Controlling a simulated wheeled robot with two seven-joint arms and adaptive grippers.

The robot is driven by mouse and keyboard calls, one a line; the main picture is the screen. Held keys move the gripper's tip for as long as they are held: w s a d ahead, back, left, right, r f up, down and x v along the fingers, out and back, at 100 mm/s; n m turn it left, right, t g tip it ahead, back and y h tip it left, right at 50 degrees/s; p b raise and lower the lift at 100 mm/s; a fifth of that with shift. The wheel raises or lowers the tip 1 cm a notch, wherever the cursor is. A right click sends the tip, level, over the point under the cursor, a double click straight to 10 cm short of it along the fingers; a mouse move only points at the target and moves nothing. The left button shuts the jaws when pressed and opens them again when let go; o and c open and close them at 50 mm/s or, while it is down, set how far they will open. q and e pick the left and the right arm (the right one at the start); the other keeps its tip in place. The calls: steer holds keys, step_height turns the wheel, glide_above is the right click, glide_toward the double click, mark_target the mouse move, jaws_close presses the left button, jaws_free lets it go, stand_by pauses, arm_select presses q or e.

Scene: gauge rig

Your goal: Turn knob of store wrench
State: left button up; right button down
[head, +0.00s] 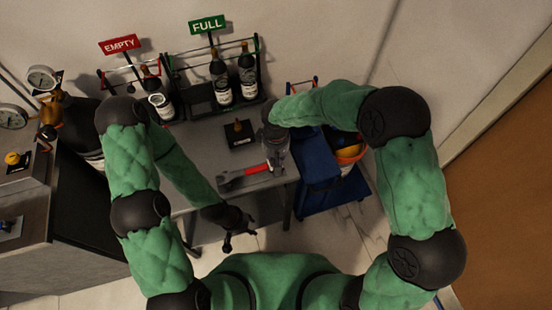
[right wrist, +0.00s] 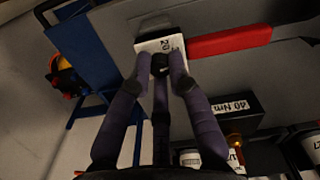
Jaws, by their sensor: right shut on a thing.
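The wrench with a red handle (head: 240,174) lies on the grey table near its front edge. In the right wrist view, its red handle (right wrist: 230,40) runs right from a pale end block (right wrist: 152,44) with a printed scale. My right gripper (head: 276,166) comes down over this end, and in the right wrist view my right gripper (right wrist: 160,64) is shut on the small dark knob (right wrist: 159,66) at the block's edge. The fingers hide most of the knob. My left gripper (head: 239,240) hangs empty in front of the table, its fingers apart.
A black block (head: 240,133) marked 40 Nm in the wrist view stands behind the wrench. Bottles stand in racks under EMPTY (head: 120,44) and FULL (head: 207,25) signs. Gauges (head: 42,78) are at far left.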

steer(key=m+b, duration=0.1)
steer(key=m, duration=0.4)
steer(key=shift+m, duration=0.3)
stand_by(0.4)
steer(key=c, duration=1.1)
jaws_free()
steer(key=shift+c, duration=0.2)
step_height(320, 180, up, 12)
